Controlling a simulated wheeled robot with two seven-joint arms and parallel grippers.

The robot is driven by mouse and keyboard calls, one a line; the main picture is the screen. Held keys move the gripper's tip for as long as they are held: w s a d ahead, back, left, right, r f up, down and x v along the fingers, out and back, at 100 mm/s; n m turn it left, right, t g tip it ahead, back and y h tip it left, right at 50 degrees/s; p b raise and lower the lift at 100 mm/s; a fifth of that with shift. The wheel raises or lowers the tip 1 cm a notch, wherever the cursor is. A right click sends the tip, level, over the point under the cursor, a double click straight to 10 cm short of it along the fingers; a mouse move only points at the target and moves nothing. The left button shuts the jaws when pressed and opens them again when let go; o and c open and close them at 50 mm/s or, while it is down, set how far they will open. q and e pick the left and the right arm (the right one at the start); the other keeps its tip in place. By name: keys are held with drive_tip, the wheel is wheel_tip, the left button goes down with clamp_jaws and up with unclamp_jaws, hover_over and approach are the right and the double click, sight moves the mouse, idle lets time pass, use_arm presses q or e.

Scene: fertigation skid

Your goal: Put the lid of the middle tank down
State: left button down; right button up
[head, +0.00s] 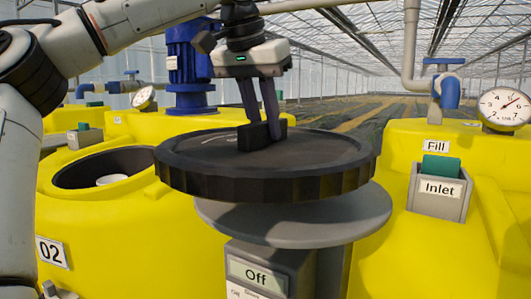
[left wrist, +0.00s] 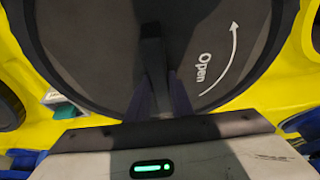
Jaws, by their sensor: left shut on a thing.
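The black round lid (head: 265,165) hangs nearly level in the middle of the head view. My left gripper (head: 261,132) is shut on the lid's raised handle bar from above. In the left wrist view the lid (left wrist: 100,50) fills the upper part, with "Open" and a curved arrow on it, and the gripper fingers (left wrist: 157,98) flank the bar. A grey round plate (head: 345,222) is right under the lid; I cannot tell whether they touch. The yellow tank marked 02 (head: 85,215) stands at the left with its round mouth (head: 75,178) open. My right gripper is not in view.
A grey box labelled "Off" (head: 258,272) is below the plate. An Inlet box (head: 440,188), a gauge (head: 503,108) and a blue valve (head: 448,90) are at the right. A blue motor (head: 190,65) and another gauge (head: 143,98) stand behind.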

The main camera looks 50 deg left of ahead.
sight(265, 146)
use_arm(q)
drive_tip(key=shift+f, duration=2.35)
drive_tip(key=c, duration=2)
unclamp_jaws()
drive_tip(key=shift+f, duration=0.3)
drive_tip(key=o, duration=0.4)
drive_tip(key=shift+o, duration=0.2)
drive_tip(key=shift+r, duration=0.1)
drive_tip(key=v, duration=1.2)
drive_tip(key=shift+r, duration=0.1)
